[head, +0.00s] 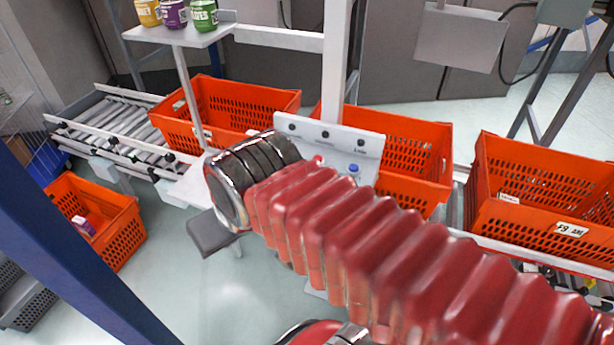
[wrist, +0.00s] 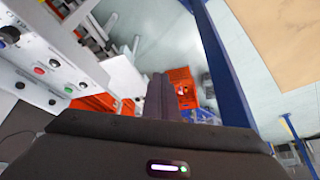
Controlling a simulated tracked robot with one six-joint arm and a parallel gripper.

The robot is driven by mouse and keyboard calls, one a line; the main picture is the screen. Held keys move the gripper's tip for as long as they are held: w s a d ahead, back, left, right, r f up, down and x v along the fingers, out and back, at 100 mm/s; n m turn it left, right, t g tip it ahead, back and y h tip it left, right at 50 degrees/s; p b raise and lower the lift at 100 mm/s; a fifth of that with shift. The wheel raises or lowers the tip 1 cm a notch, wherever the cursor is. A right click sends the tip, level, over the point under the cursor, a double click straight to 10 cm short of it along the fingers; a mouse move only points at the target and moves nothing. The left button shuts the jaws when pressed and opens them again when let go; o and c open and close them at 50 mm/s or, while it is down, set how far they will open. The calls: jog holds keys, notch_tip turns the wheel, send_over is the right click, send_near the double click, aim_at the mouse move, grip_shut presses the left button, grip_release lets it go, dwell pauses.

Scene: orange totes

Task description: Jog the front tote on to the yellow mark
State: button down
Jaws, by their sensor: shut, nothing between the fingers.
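Three orange totes stand in a row along the roller conveyor in the head view: a left one (head: 255,97), a middle one (head: 425,130) partly hidden by a control panel, and a right one (head: 550,155) with white labels. The left tote is beside a bare stretch of rollers (head: 110,118). I cannot make out a yellow mark. The pale control panel (head: 345,140) also shows close at the left of the wrist view (wrist: 55,45), with red, black and other buttons. My gripper (wrist: 160,78) is shut and empty, right of the panel, apart from its buttons.
Another orange tote (head: 125,222) with small items inside stands on the floor at left. A blue post (head: 80,245) crosses the head view's left side. A shelf (head: 180,36) holds three coloured tins. My red arm hides much of the middle.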

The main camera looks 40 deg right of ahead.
jog(key=w+d+f+m+t+y, duration=0.1)
jog(key=w+d+m, duration=0.4)
jog(key=d+m, duration=0.45)
jog(key=w+d+m+y, duration=0.1)
jog(key=w+d+m, duration=0.3)
jog(key=d+m, duration=0.5)
jog(key=d+r+m+t, duration=0.2)
jog(key=d+m, duration=0.4)
jog(key=d, duration=0.3)
jog(key=shift+d+r+m+t+h, duration=0.25)
jog(key=shift+r+m+t+h, duration=0.1)
jog(key=shift+r+h, duration=0.1)
jog(key=shift+s+f, duration=0.1)
jog(key=shift+f, duration=4.25)
jog(key=shift+f, duration=0.15)
jog(key=shift+f, duration=0.3)
